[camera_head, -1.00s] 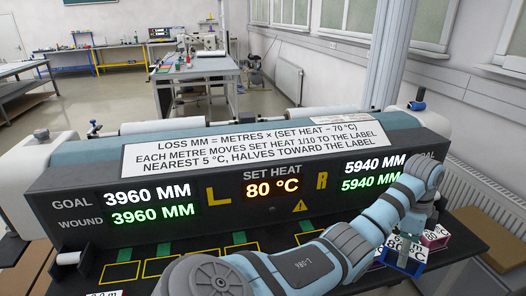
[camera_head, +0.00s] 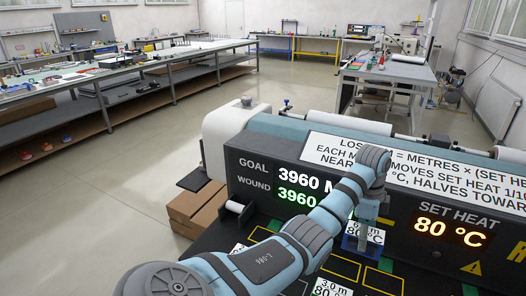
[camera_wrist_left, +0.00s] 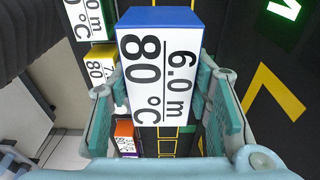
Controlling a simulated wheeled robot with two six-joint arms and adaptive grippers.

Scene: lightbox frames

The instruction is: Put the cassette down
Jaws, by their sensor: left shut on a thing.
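The cassette (camera_head: 362,235) is a blue box with a white label, in front of the left part of the long machine. In the left wrist view the cassette (camera_wrist_left: 160,65) shows its label "6.0 m 80 °C". My left gripper (camera_head: 369,212) is above it in the head view, with the arm reaching in from the lower left. In the wrist view the left gripper's fingers (camera_wrist_left: 160,100) are on both sides of the cassette, shut on it. Whether its underside touches the dark surface is hidden. My right gripper is not in view.
The machine (camera_head: 260,172) shows "3960 MM" and "80 °C". A "3.0 m" cassette (camera_head: 332,287) stands at the bottom edge. The wrist view shows yellow (camera_wrist_left: 98,68) and orange (camera_wrist_left: 125,132) cassettes nearby. Yellow outlines (camera_head: 342,268) mark bare spots on the dark surface.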

